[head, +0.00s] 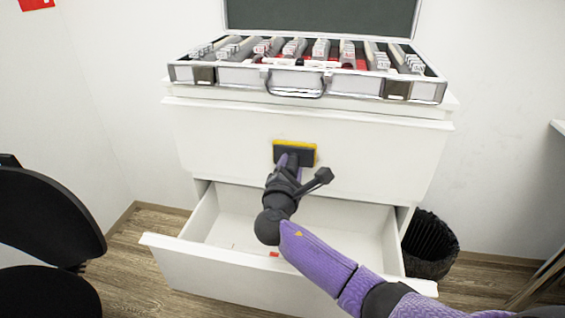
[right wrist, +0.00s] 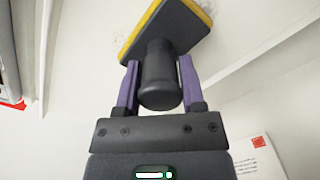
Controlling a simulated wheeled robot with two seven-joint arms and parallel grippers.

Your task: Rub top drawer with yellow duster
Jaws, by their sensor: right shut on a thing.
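The yellow duster (head: 309,147) has a dark block-shaped back, a yellow pad and a dark round handle. In the head view it is at the front of the closed white top drawer (head: 220,140), near the middle. My right gripper (head: 289,163) is shut on the duster's handle. The right wrist view shows the handle (right wrist: 157,78) between the two purple fingers, with the duster's yellow edge (right wrist: 141,30) against or very close to a white surface. Whether the pad touches the drawer is hard to tell. My left gripper is not in view.
Below, a white drawer (head: 215,269) is pulled out, with a small red item (head: 274,254) inside. An open silver case (head: 235,76) with several racks sits on top of the cabinet. A black chair (head: 45,220) stands left, a black bin (head: 432,245) right.

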